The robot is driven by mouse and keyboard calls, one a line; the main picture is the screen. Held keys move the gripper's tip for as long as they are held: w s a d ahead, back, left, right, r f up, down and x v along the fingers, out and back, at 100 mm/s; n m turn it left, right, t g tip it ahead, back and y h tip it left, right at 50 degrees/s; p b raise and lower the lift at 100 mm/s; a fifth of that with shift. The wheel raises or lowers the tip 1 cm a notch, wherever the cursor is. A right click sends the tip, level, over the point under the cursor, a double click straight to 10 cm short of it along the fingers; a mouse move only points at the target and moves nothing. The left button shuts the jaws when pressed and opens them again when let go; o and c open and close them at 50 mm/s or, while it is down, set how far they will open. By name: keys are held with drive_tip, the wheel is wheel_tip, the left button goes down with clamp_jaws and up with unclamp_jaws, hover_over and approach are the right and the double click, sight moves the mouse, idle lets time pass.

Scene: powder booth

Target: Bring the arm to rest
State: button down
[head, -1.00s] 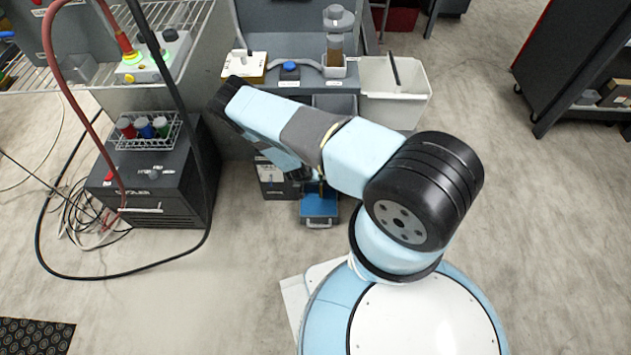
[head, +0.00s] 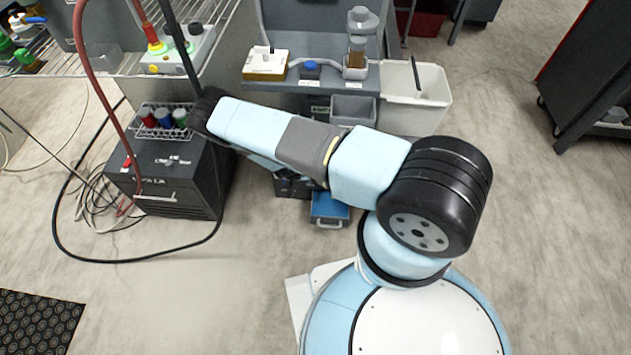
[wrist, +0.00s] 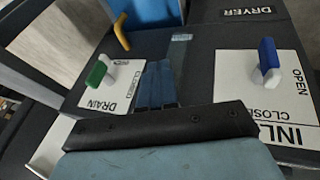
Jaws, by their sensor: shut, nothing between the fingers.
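My arm crosses the middle of the head view, folded, with its far joint near the dark compressor-like unit on the left. In the head view my gripper is hidden behind the arm. In the wrist view my gripper (wrist: 158,84) shows as blue fingers held together, with nothing between them. The fingers point over a dark panel, between a DRAIN plate (wrist: 103,97) with a green lever and an inlet plate (wrist: 262,92) with a blue lever. I cannot tell how far the fingers are above the panel.
The dark unit (head: 168,184) bears a wire rack with red, blue and green cups. A grey bench (head: 312,84) and a pale bin (head: 425,108) stand behind my arm. A blue case (head: 329,205) is on the floor below.

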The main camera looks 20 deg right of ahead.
drive_tip(key=shift+s+a+r, duration=0.1)
drive_tip(key=shift+a+r, duration=0.4)
drive_tip(key=shift+a, duration=0.25)
drive_tip(key=shift+a+r, duration=0.45)
drive_tip(key=shift+a, duration=0.25)
